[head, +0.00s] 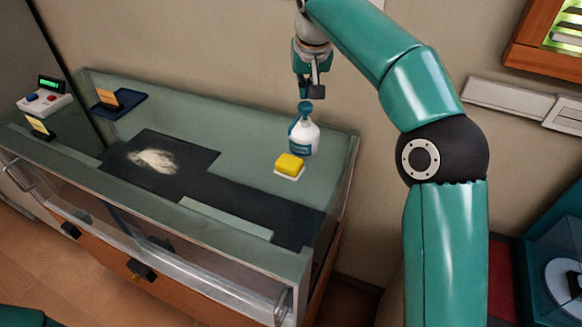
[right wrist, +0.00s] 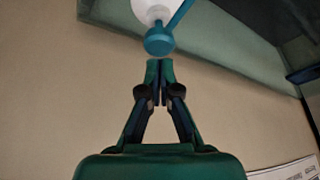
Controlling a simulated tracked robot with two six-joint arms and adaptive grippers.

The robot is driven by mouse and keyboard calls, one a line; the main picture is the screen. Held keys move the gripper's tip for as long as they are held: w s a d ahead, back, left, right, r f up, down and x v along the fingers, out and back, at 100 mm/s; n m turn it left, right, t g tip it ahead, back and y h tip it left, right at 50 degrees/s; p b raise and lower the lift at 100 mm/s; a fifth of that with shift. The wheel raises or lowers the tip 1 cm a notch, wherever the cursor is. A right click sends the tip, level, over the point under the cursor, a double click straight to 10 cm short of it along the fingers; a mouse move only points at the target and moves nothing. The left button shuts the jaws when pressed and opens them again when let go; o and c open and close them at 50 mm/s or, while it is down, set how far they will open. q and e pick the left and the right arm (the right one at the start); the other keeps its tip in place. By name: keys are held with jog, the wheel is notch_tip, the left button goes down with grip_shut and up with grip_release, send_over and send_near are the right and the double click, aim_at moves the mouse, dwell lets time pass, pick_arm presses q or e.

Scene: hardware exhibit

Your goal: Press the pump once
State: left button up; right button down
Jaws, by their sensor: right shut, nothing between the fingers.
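A white pump bottle (head: 304,138) with a teal pump head (head: 304,108) stands upright on the counter near its back right corner. My right gripper (head: 305,95) points down just above the pump head, its fingers shut and empty. In the right wrist view the closed fingertips (right wrist: 160,64) lie close below the pump head (right wrist: 158,42) in the picture, with the white bottle (right wrist: 152,10) beyond. I cannot tell whether the tips touch the pump head. My left gripper is not in view.
A yellow sponge (head: 290,163) on a white dish sits just in front of the bottle. A dark mat (head: 193,155) with a pale smear (head: 153,160) lies to the left. A blue tray (head: 120,105) and a small device (head: 45,100) are farther left. A wall is behind the counter.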

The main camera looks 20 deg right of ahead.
aim_at(305, 104)
jog(key=shift+f, duration=0.2)
dwell(0.5)
jog(key=shift+f+b, duration=1.3)
jog(key=shift+f, duration=0.25)
jog(key=shift+r, duration=0.2)
notch_tip(305, 104, up, 2)
jog(key=p, duration=0.3)
jog(key=shift+r, duration=0.45)
